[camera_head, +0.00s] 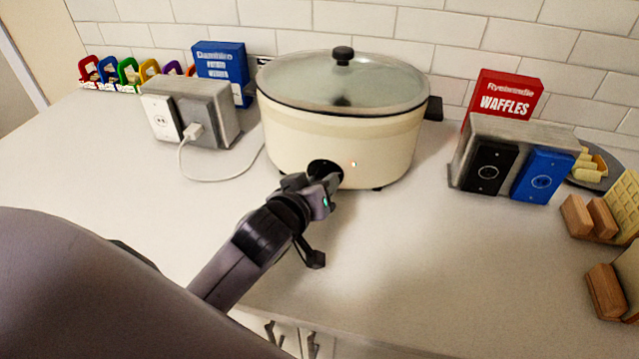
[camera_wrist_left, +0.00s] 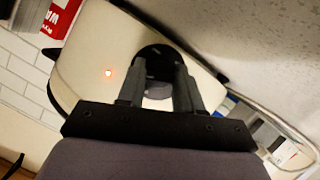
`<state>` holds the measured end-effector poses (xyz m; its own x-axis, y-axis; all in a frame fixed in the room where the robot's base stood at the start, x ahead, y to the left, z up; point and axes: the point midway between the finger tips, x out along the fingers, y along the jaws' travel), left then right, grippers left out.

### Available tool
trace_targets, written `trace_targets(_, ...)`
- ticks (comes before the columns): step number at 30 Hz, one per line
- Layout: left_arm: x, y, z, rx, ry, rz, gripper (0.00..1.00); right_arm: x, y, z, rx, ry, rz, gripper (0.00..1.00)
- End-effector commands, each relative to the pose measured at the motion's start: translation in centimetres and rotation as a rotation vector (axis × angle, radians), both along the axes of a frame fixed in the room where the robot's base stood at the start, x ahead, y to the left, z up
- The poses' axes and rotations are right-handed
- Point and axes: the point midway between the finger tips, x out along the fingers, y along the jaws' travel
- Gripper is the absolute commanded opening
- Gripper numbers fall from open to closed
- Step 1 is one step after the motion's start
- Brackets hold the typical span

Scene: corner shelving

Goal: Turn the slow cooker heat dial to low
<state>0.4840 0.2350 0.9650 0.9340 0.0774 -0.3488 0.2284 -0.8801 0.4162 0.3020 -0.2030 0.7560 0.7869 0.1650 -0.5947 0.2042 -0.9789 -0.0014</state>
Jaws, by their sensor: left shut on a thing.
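The cream slow cooker (camera_head: 385,145) stands on the counter with its glass lid on. Its dark round heat dial (camera_head: 318,167) is low on the front, with a small lit red light to its right. My left gripper (camera_head: 328,182) is at the dial, shut on it and hiding much of it. In the left wrist view, the two fingers (camera_wrist_left: 158,92) reach the dark dial (camera_wrist_left: 155,56), one on each side of its middle. The setting on the dial cannot be read. My right gripper is not in view.
A grey outlet box (camera_head: 215,110) with a plugged-in white cord (camera_head: 215,178) stands left of the cooker. Another outlet box (camera_head: 520,135) and a red waffles box (camera_head: 505,95) stand right. The counter front right of my gripper is clear.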

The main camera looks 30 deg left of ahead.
Motion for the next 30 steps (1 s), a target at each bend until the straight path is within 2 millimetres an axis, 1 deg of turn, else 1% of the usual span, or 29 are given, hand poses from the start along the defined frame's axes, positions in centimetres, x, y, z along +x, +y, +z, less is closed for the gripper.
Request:
trace_targets(7, 0.02, -0.03, 0.01, 0.066, 0.016, 0.0, 0.05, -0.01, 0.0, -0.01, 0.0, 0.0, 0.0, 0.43)
trace_targets(21, 0.02, 0.01, 0.03, 0.08, 0.019, 0.001, 0.05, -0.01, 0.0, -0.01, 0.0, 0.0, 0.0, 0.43)
trace_targets(22, 0.02, 0.01, 0.03, 0.079, 0.019, 0.002, 0.38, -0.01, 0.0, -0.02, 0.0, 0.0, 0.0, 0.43)
trace_targets(23, 0.02, 0.01, 0.03, 0.079, 0.019, 0.002, 0.48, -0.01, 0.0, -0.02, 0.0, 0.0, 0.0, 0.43)
trace_targets(24, 0.02, 0.01, 0.03, 0.079, 0.019, 0.002, 0.6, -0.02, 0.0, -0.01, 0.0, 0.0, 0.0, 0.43)
trace_targets(30, 0.02, 0.0, 0.03, 0.079, 0.019, 0.0, 0.6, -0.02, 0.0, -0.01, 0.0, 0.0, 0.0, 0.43)
